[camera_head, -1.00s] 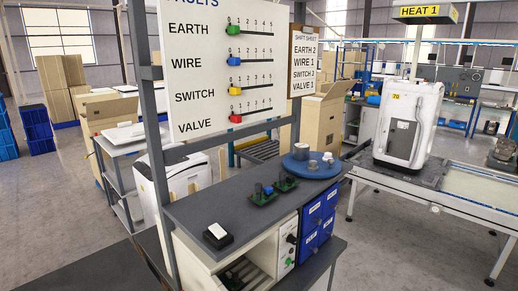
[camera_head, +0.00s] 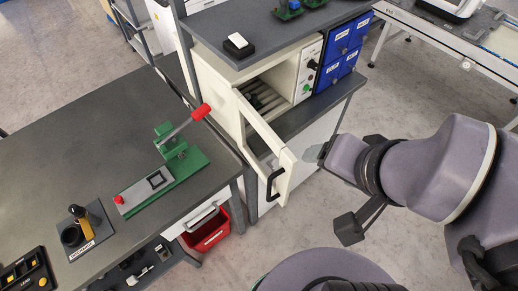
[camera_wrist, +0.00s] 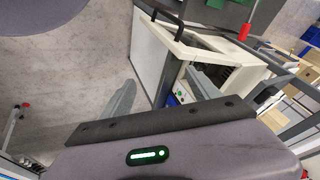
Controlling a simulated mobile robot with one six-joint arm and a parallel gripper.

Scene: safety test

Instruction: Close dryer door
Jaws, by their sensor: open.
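The dryer (camera_head: 222,92) is a cream box built under the dark bench top, with slatted racks visible inside. Its door (camera_head: 262,135) stands open, swung out toward the front, with a black handle (camera_head: 273,184) near its free end. My gripper (camera_head: 322,154) is to the right of the door's free end, apart from the handle, and looks empty. In the wrist view my gripper (camera_wrist: 160,88) has its two grey fingers spread. The black handle (camera_wrist: 180,28) shows there at the top, beyond the fingers. The exact gap to the door is hard to tell.
A grey table (camera_head: 95,150) at left carries a green press (camera_head: 165,180) with a red-knobbed lever (camera_head: 200,112) near the dryer. Blue drawers (camera_head: 338,45) and a control panel (camera_head: 306,75) adjoin the dryer. A red bin (camera_head: 208,232) sits below. Floor right of the door is clear.

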